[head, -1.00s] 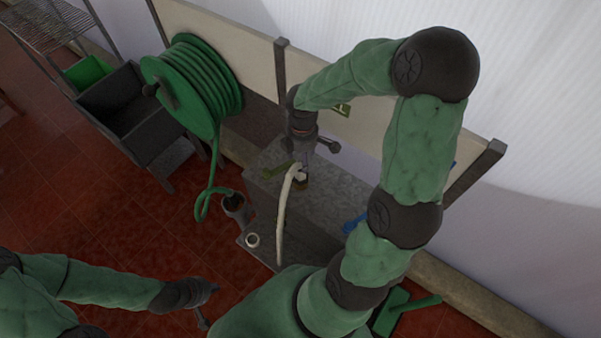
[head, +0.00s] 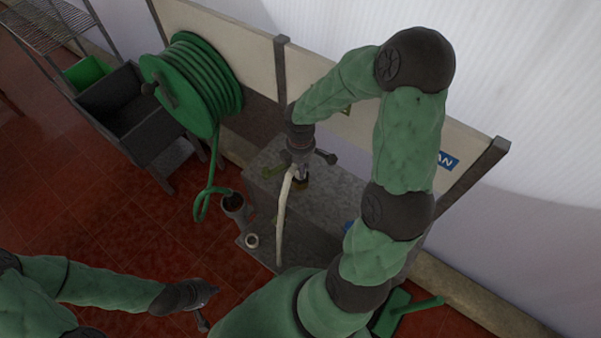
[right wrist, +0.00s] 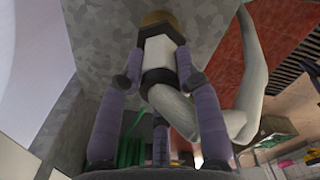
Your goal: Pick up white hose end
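The white hose (head: 281,228) runs down the front of a grey metal stand in the head view, its end at the stand's top. In the right wrist view the white hose end (right wrist: 158,55) has a dark band and points at a brown round piece. My right gripper (head: 298,168) is over this end. Its purple-grey fingers (right wrist: 157,68) lie on either side, close against the fitting; firm contact cannot be told. The hose (right wrist: 250,90) bends away to the right. My left gripper (head: 208,305) is low at the left, away from the hose, its fingers unclear.
Grey bins (head: 135,115) are farther left. A green item (head: 405,312) is on the floor at right. Red floor is open at left.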

